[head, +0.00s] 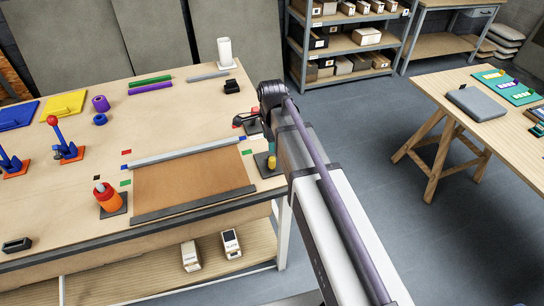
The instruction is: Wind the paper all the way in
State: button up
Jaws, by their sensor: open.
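A brown sheet of paper (190,180) lies flat on the wooden bench, between a light grey bar (185,151) at its far edge and a dark grey bar (195,204) at its near edge. An orange-red knobbed piece (107,196) stands on a dark plate left of the paper. A yellow knob (271,162) on another dark plate is at the right, partly hidden by my arm. My gripper (246,121) is small and dark at the arm's end, beyond the paper's far right corner. It looks open, close to a red part; I cannot tell whether they touch.
Open floor separates a second table (470,135).

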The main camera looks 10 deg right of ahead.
aim_at(272, 158)
jog(key=shift+s+m, duration=0.1)
jog(key=shift+m, duration=0.3)
notch_tip(272, 158, down, 11)
jog(key=b, duration=1.1)
jog(key=shift+r, duration=0.1)
jog(key=c, duration=0.9)
jog(key=shift+c, duration=0.2)
